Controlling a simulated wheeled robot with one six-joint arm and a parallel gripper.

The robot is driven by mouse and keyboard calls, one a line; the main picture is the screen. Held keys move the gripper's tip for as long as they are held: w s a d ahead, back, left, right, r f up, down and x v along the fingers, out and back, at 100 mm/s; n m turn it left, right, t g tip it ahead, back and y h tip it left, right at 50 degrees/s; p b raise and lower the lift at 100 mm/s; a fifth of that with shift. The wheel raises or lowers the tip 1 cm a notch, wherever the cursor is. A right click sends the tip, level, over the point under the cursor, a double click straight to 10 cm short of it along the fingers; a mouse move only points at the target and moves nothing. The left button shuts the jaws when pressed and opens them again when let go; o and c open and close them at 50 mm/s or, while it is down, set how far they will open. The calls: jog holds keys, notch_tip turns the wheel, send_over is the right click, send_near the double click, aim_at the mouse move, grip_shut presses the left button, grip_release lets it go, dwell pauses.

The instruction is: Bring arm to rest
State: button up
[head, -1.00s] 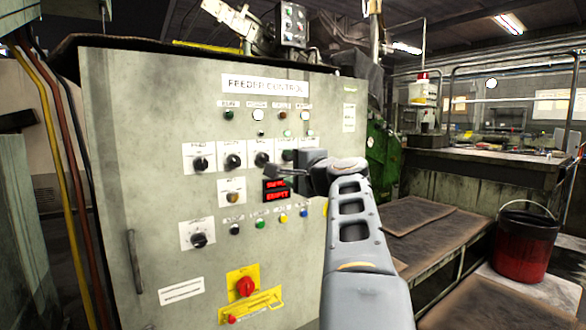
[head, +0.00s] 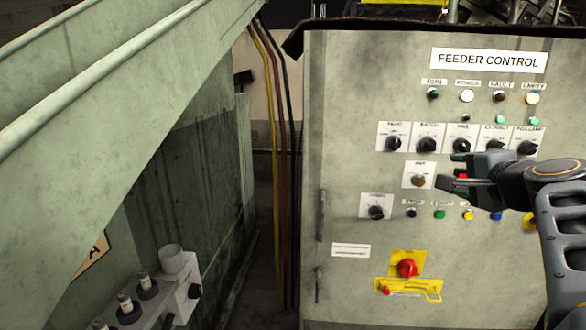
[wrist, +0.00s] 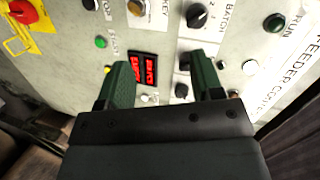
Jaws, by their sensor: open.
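My gripper (head: 456,183) is in front of the feeder control cabinet (head: 340,120), at the right of the head view. Its two green fingers stand apart in the wrist view (wrist: 163,85), with nothing between them but the panel behind. The red lit display (wrist: 144,70) shows between the fingers in the wrist view. Black rotary knobs (head: 428,145) sit left of and above my gripper in the head view. How far the fingertips are from the panel is hard to tell, but no contact is visible.
A red switch on a yellow plate (head: 407,268) sits low on the cabinet. Coloured cables (head: 275,150) run down beside the cabinet's left side. A pale green machine frame (head: 60,150) fills the left, with a box of cylindrical fittings (head: 150,287) at its lower part.

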jog(key=s+a+f+n+g+y+p, duration=0.15)
jog(key=s+a+n+g+p, duration=0.25)
jog(key=a+n+g+p, duration=0.65)
jog(key=s+a+f+n+h+p, duration=0.1)
jog(key=s+a+n+p, duration=0.4)
jog(key=p, duration=0.8)
jog(key=shift+s+a+f+g, duration=0.45)
jog(key=shift+s+a+f, duration=0.25)
jog(key=shift+s+a, duration=1.35)
jog(key=shift+s+d+h, duration=0.25)
jog(key=shift+s+d, duration=0.15)
jog(key=shift+d, duration=0.05)
